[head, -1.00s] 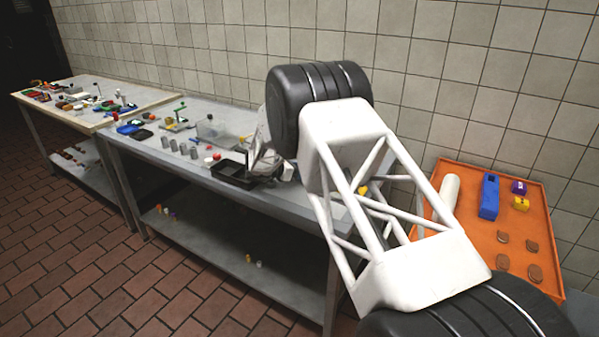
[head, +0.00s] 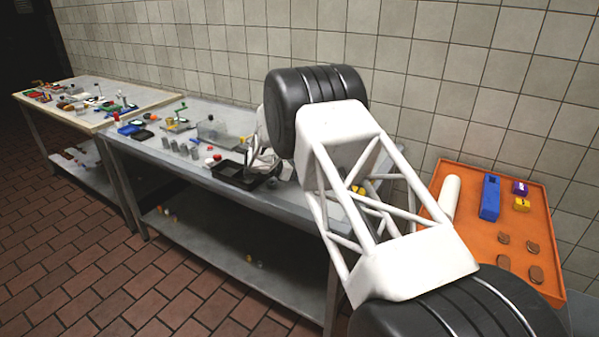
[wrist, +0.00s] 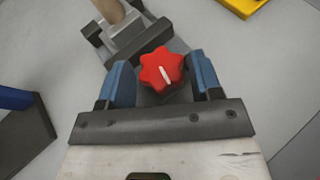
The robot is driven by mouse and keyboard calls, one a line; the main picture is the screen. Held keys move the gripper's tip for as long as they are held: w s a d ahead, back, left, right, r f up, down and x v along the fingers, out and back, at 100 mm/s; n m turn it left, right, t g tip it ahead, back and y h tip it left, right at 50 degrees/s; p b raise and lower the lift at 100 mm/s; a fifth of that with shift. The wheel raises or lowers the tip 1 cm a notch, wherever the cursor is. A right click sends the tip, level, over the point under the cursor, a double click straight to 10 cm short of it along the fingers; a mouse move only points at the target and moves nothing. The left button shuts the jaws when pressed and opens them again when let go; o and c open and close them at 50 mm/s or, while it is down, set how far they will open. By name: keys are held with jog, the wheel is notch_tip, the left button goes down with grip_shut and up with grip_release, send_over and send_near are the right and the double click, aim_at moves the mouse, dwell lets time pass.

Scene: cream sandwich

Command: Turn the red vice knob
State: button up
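The red vice knob (wrist: 162,71) is a star-shaped knob with a white line on its face, in the middle of the wrist view. My gripper (wrist: 160,64) is open, with one blue finger on each side of the knob. Narrow gaps seem to show between the fingers and the knob. The grey vice (wrist: 130,36) extends beyond the knob, with a tan rod-like piece at its far end. In the head view my gripper (head: 262,162) is small and partly hidden by my arm, and I cannot make out the vice there.
A blue and dark object (wrist: 18,115) lies left of my gripper, and a yellow object (wrist: 242,5) lies at the upper right. A black tray (head: 238,176) is on the grey bench near my gripper. An orange tray (head: 478,240) holds several items at right.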

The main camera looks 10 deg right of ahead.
jog(key=shift+a, duration=0.1)
jog(key=shift+v, duration=3.8)
jog(key=shift+w, duration=0.1)
